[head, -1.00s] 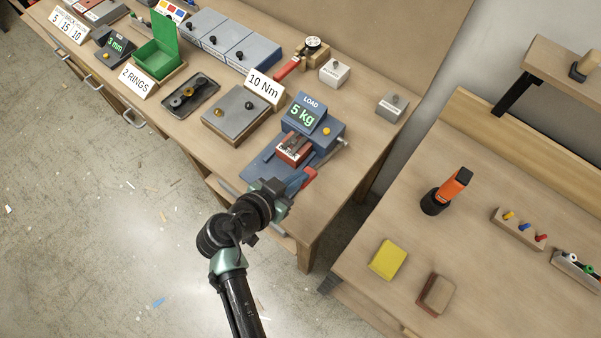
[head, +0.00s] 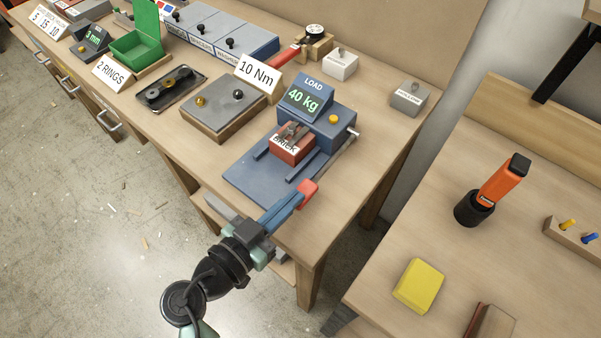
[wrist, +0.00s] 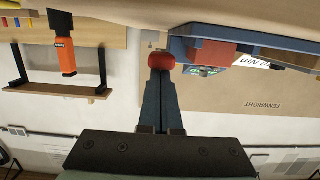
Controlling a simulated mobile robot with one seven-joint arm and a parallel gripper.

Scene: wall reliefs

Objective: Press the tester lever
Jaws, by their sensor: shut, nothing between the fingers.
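The tester (head: 322,128) is a blue machine on the workbench, with a display (head: 303,99) reading "LOAD 40 kg". A red brick (head: 290,150) labelled BRICK sits in it under a dark clamp piece. The lever (head: 338,159) runs along the tester's right side to a red grip (head: 307,192) near the bench's front edge. My gripper (head: 296,199) is shut and empty, its fingertips against or very near the red grip; exact contact is hard to tell. In the wrist view the red grip (wrist: 162,62) lies just beyond the fingertips (wrist: 160,74), partly hidden by them.
A grey plate with two knobs (head: 220,112) and a "10 Nm" sign (head: 258,77) stand left of the tester. A grey block (head: 409,98) stands behind right. A second table at right holds an orange tool (head: 497,188) and a yellow block (head: 419,285).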

